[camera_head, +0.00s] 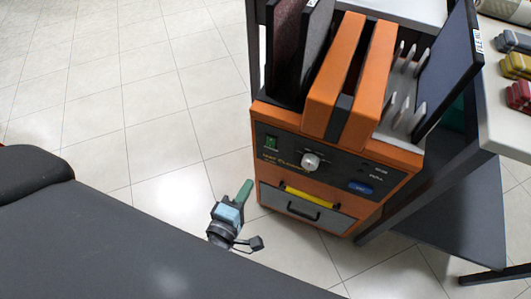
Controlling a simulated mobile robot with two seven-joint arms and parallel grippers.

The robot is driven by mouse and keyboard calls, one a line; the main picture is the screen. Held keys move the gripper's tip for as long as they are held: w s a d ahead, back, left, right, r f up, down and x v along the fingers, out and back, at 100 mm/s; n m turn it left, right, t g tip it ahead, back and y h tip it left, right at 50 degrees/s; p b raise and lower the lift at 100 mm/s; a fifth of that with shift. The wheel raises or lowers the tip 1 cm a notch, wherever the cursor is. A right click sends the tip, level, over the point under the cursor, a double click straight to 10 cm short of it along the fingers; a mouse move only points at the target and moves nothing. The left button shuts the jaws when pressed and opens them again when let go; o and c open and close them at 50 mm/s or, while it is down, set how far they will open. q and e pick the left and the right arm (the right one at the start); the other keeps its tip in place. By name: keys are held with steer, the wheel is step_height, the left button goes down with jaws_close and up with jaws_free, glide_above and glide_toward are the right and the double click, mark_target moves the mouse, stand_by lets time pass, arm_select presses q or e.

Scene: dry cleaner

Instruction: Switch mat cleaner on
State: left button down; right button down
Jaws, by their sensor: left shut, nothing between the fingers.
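The mat cleaner (280,198) is an orange machine with a dark front control panel (333,172). A small green switch (271,142) sits at the panel's upper left, a white round knob (310,162) in the middle and a blue button (360,187) at the lower right. I cannot tell the switch's position. My left gripper (246,186) is shut and empty, with green fingers pointing up toward the machine. It appears below and left of the switch, in front of the machine's left side, and looks apart from it. My right gripper is not in view.
Dark mats or panels (286,45) stand upright in the machine's top, with another dark one (450,65) at its right. A drawer (300,207) with a black handle is below the panel. A table (500,125) with coloured items stands at the right. Tiled floor (110,100) is clear at left.

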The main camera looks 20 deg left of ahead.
arm_select(q)
glide_toward(270, 146)
steer(key=w, duration=0.5)
steer(key=shift+d+f, duration=0.1)
steer(key=shift+f, duration=0.25)
steer(key=shift+w+f, duration=0.15)
steer(key=shift+w, duration=0.55)
steer(key=shift+w+b, duration=0.2)
steer(key=shift+b, duration=0.1)
steer(key=shift+w+f+b, duration=0.1)
steer(key=shift+f+b, duration=0.15)
steer(key=shift+b, duration=0.55)
steer(key=shift+r, duration=0.2)
